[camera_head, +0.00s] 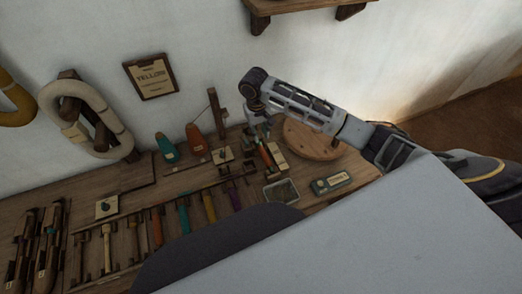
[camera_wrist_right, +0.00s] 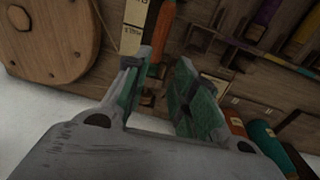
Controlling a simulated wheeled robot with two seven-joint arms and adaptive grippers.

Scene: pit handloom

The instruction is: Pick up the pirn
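An orange pirn (camera_head: 266,154) lies on the wooden bench just below my right gripper (camera_head: 259,128). In the right wrist view the orange pirn (camera_wrist_right: 161,38) shows beyond the fingertips, roughly in line with the gap. The right gripper (camera_wrist_right: 160,80) is open, its two green-padded fingers apart with nothing held between them. Part of the pirn is hidden behind a finger. Other coloured pirns lie in a rack: orange (camera_head: 157,227), green (camera_head: 184,220), yellow (camera_head: 209,207) and purple (camera_head: 234,198). My left gripper is not in view.
A round wooden board (camera_head: 312,140) lies right of the pirn. A pale labelled strip (camera_wrist_right: 133,28) lies beside it. A teal cone (camera_head: 166,147) and an orange-red cone (camera_head: 196,139) stand to the left. A small tray (camera_head: 281,191) sits in front. The wall is close behind.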

